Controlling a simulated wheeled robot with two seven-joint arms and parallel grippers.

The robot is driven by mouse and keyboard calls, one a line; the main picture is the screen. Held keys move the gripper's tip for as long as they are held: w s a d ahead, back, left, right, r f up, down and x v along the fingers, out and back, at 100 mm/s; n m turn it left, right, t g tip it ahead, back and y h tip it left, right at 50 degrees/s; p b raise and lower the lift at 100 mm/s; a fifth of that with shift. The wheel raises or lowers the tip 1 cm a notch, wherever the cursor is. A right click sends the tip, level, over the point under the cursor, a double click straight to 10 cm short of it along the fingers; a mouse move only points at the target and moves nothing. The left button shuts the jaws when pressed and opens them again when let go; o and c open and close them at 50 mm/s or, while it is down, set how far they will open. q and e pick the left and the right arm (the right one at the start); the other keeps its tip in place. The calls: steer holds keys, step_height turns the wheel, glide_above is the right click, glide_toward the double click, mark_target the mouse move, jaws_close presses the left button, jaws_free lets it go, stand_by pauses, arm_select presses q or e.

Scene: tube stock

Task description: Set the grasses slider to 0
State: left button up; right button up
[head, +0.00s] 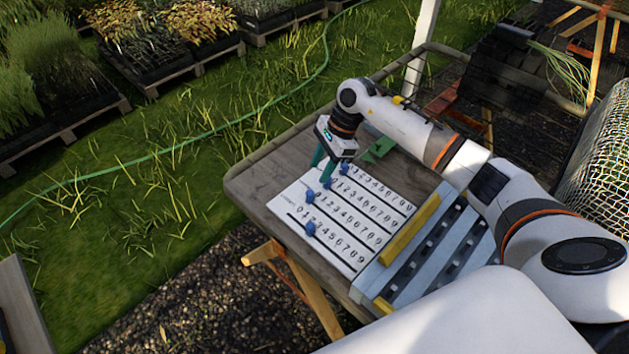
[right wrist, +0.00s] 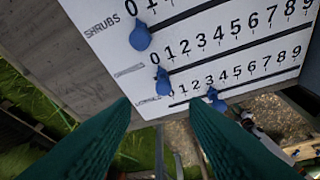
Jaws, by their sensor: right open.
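A white slider board (head: 349,258) lies on the wooden table, with several rows of digits 0 to 9 and a blue knob on each. In the right wrist view the SHRUBS knob (right wrist: 140,38) sits near 0. Below it, the middle knob (right wrist: 163,80) is near 0 and the lowest knob (right wrist: 215,98) is around 2 to 3. The lowest knob also shows in the head view (head: 310,229). The labels under SHRUBS are too blurred to tell which is grasses. My right gripper (head: 322,172) is open and empty, its fingers by the low-number end of the rows.
A yellow bar (head: 410,230) and a grey slotted rack (head: 440,250) lie right of the board. A green piece (head: 379,149) lies behind it. The table's left corner (head: 250,180) is bare wood.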

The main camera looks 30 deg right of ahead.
steer(key=v, duration=0.5)
steer(key=shift+a+f, duration=0.1)
stand_by(0.4)
